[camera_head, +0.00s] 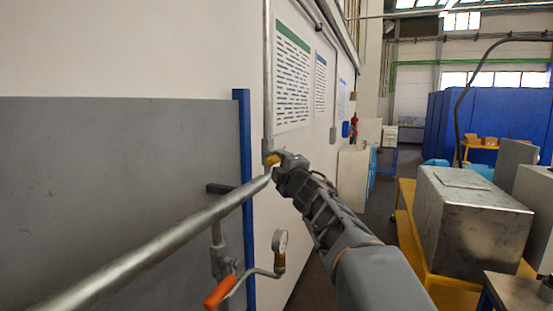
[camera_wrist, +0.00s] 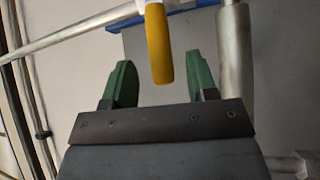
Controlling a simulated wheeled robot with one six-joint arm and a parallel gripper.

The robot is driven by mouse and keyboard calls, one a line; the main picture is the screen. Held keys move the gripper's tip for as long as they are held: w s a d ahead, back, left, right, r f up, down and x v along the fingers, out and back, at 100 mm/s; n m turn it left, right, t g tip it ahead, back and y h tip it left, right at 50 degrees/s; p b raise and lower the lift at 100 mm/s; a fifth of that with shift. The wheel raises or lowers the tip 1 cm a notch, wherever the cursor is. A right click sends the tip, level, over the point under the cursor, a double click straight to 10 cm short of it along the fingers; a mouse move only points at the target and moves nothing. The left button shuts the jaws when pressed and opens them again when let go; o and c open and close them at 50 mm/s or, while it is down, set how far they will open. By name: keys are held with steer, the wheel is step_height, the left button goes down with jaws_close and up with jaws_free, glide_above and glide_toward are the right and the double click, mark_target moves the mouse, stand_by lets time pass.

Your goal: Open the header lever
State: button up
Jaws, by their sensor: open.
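A yellow lever handle (camera_wrist: 159,46) shows in the wrist view, hanging down between the fingertips of my gripper (camera_wrist: 162,80). The two green fingers are apart, with a gap on each side of the lever. In the head view the yellow lever (camera_head: 272,160) is a small patch at the end of my gripper (camera_head: 280,162), beside the junction of the vertical pipe and the long grey pipe (camera_head: 150,250). My gripper hides part of that junction. A second lever with an orange-red grip (camera_head: 220,292) sits lower, on a valve below the long pipe.
A blue post (camera_head: 243,180) and a grey panel (camera_head: 110,190) stand behind the pipe. A metal box (camera_head: 470,230) on a yellow cart is at the right. A floor aisle lies between wall and cart.

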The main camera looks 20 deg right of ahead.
mark_target(278, 161)
steer(key=shift+w+d+r+p, duration=0.1)
steer(key=shift+w+r+p, duration=0.1)
steer(key=shift+w, duration=1.05)
steer(key=shift+w+r+p, duration=0.15)
steer(key=shift+w+p, duration=0.05)
steer(key=shift+w, duration=1)
steer(key=shift+c, duration=0.5)
